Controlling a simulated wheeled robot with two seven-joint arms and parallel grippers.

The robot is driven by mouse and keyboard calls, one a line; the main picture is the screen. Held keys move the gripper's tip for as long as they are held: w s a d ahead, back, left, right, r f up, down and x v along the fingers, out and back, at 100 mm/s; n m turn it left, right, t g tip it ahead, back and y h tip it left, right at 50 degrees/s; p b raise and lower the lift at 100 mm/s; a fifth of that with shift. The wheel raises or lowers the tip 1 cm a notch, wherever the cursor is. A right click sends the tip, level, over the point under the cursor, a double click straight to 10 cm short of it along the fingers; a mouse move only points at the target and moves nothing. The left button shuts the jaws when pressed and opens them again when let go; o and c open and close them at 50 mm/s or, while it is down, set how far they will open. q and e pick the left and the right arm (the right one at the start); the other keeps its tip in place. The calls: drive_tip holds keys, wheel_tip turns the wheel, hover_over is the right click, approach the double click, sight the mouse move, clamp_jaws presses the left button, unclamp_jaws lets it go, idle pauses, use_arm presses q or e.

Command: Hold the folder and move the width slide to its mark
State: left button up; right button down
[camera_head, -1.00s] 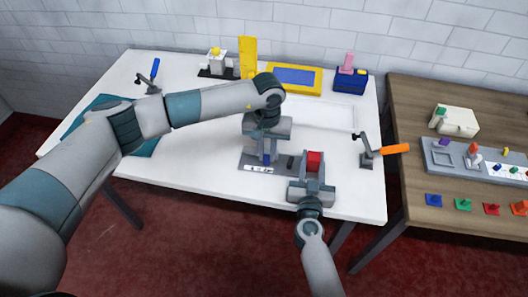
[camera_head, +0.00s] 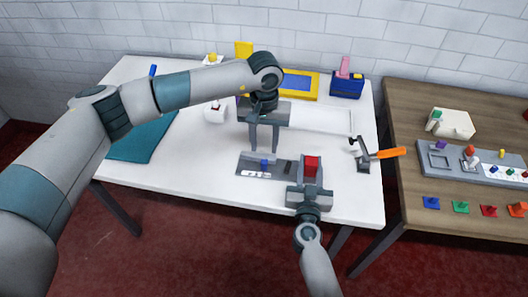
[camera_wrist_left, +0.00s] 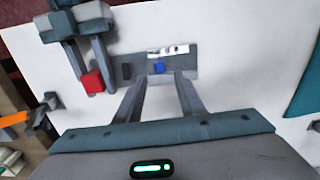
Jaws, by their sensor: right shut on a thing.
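The folder is a grey plate (camera_head: 248,161) near the table's front edge, with a white marked strip (camera_head: 256,174) along its front. The blue knob of the width slide (camera_head: 264,164) stands on the plate beside the strip; it also shows in the left wrist view (camera_wrist_left: 159,67). I cannot tell whether it lines up with a mark. My left gripper (camera_head: 264,149) is open and empty above the plate, apart from the blue knob. My right gripper (camera_head: 311,178) is shut on the red block (camera_head: 311,162) at the folder's right end, also seen in the left wrist view (camera_wrist_left: 92,81).
A clamp with an orange handle (camera_head: 388,153) stands at the table's right. A teal mat (camera_head: 143,138) and a white roll (camera_head: 215,113) lie to the left. A yellow tray (camera_head: 300,83) and a blue box (camera_head: 347,86) stand at the back. A wooden table (camera_head: 405,115) adjoins right.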

use_arm(q)
drive_tip(key=shift+r, duration=2.6)
use_arm(e)
drive_tip(key=c, duration=1.2)
unclamp_jaws()
drive_tip(key=shift+s, duration=0.15)
drive_tip(key=s, duration=1.1)
drive_tip(key=shift+s+a, duration=0.35)
drive_tip(key=shift+a, duration=0.05)
